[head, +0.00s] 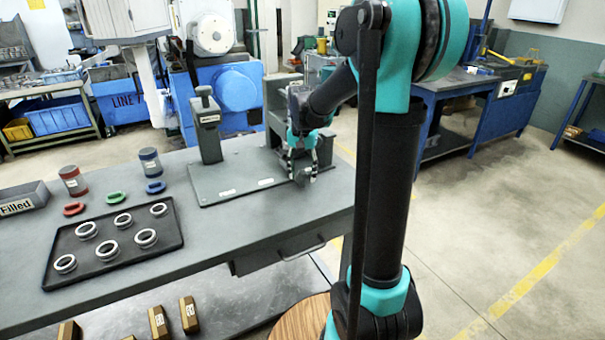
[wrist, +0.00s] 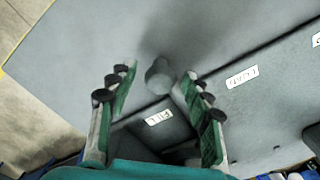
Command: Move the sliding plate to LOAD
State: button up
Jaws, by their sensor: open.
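My gripper (head: 303,176) is over the right end of the flat grey base plate (head: 235,190) on the bench. In the wrist view its fingers (wrist: 156,77) are open, one on each side of a rounded grey knob (wrist: 159,80). I cannot tell whether they touch it. The knob seems to belong to the sliding plate, whose outline is mostly hidden by my gripper. A white label (wrist: 158,118) lies near the knob, on a darker surface. Another label (wrist: 242,77) lies to the right in the wrist view. The lettering is too small to read surely.
A grey post (head: 207,125) stands at the back left of the base plate. A black tray (head: 115,245) with several rings is at the left, near red (head: 73,181) and blue (head: 150,162) containers. A drawer handle (head: 302,248) sticks out at the bench front.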

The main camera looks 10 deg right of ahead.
jog(key=shift+f, duration=0.1)
grip_shut()
dwell(0.3)
jog(key=s+a, duration=0.1)
jog(key=a, duration=0.4)
jog(key=s+a, duration=0.2)
jog(key=a, duration=0.2)
jog(key=s+a, duration=0.2)
jog(key=a, duration=0.3)
jog(key=shift+a, duration=0.35)
grip_release()
notch_tip(320, 180, up, 12)
dwell(0.5)
